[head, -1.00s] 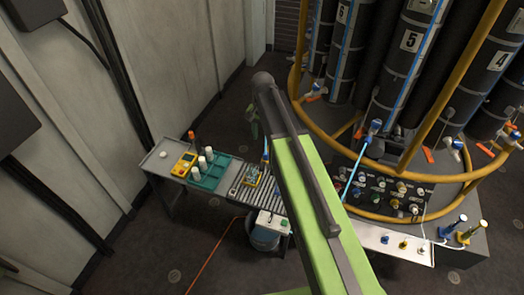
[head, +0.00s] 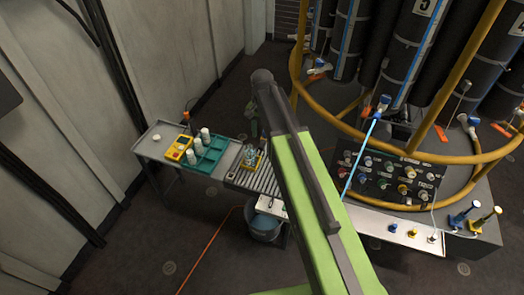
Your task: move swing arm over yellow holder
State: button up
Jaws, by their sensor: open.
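Two upright holders stand at the right end of the bench: a yellow one (head: 485,222) and a blue one (head: 462,214). The yellow one appears to be the yellow holder. I cannot pick out a separate swing arm with certainty. My green arm crosses the middle of the view, and its far end bends down past a dark elbow. My gripper (head: 252,130) shows only as a small dark-green part beyond the arm, near the roller conveyor. It is open, far left of the yellow holder, and its fingertips are hard to make out.
A side table (head: 150,150) carries a yellow meter (head: 179,148) and a teal tray (head: 206,156) with white bottles. A yellow pipe ring (head: 365,198) and a control panel (head: 385,174) stand right. A bucket (head: 264,225) is below.

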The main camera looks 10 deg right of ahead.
aim_at(262, 143)
notch_tip(262, 143, down, 5)
jog(key=b, duration=0.3)
jog(key=shift+r, duration=0.15)
grip_shut()
dwell(1.1)
